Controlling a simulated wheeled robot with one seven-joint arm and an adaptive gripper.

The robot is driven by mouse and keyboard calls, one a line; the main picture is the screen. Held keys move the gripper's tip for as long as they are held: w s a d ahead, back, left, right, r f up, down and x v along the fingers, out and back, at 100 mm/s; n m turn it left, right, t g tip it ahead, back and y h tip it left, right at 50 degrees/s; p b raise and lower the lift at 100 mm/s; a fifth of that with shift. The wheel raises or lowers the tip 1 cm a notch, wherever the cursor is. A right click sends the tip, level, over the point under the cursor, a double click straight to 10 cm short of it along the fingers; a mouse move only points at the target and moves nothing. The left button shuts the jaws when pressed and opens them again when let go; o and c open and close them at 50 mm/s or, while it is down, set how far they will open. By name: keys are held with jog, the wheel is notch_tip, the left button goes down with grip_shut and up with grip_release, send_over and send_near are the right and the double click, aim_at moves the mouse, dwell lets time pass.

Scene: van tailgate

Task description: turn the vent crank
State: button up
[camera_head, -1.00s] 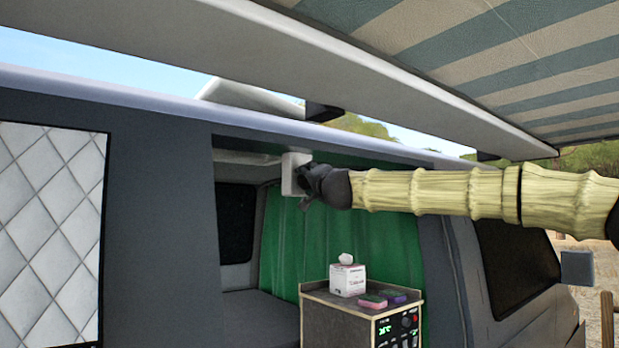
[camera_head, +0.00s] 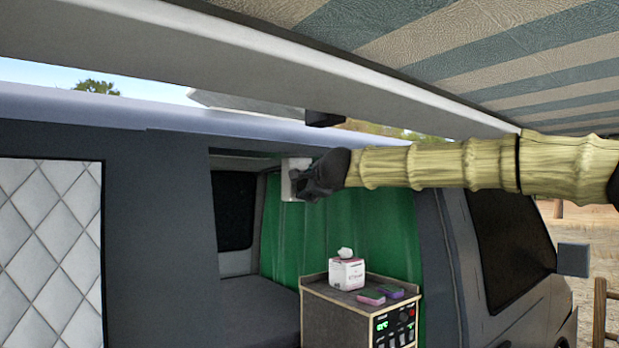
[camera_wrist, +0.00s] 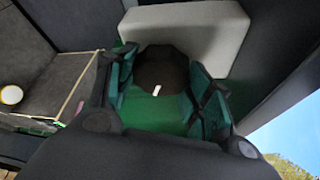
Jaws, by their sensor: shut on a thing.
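The vent crank (camera_wrist: 162,68) is a dark round knob with a small white mark in the wrist view. It sits on a pale housing block (camera_wrist: 200,28), which also shows in the head view (camera_head: 291,168) at the upper edge of the van's side opening. My gripper (camera_wrist: 162,88) has its dark green finger pads on either side of the knob and is shut on it. In the head view my gripper (camera_head: 308,182) reaches in from the right against the block and hides the knob.
A green curtain (camera_head: 340,225) hangs behind my gripper. Below stands a cabinet (camera_head: 335,316) with a tissue box (camera_head: 346,274) and sponges (camera_head: 370,297) on top. The striped awning (camera_head: 500,50) is close above my arm. A pale roof lid (camera_head: 235,102) shows above the roof edge.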

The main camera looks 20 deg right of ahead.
jog(key=shift+f+m+g+y+b, duration=0.1)
jog(key=shift+m+g+y+b, duration=0.75)
jog(key=shift+m+y, duration=1.85)
jog(key=shift+f+m+g+y+b, duration=0.1)
jog(key=shift+m+g+y+b, duration=0.7)
jog(key=shift+m, duration=3.45)
jog(key=shift+m+g+y+b, duration=0.25)
jog(key=shift+m+y+b, duration=1.25)
jog(key=shift+m+y, duration=1.4)
jog(key=shift+m+h, duration=0.6)
jog(key=shift+m, duration=0.05)
jog(key=o, duration=1)
jog(key=shift+r, duration=0.1)
jog(key=shift+c, duration=0.2)
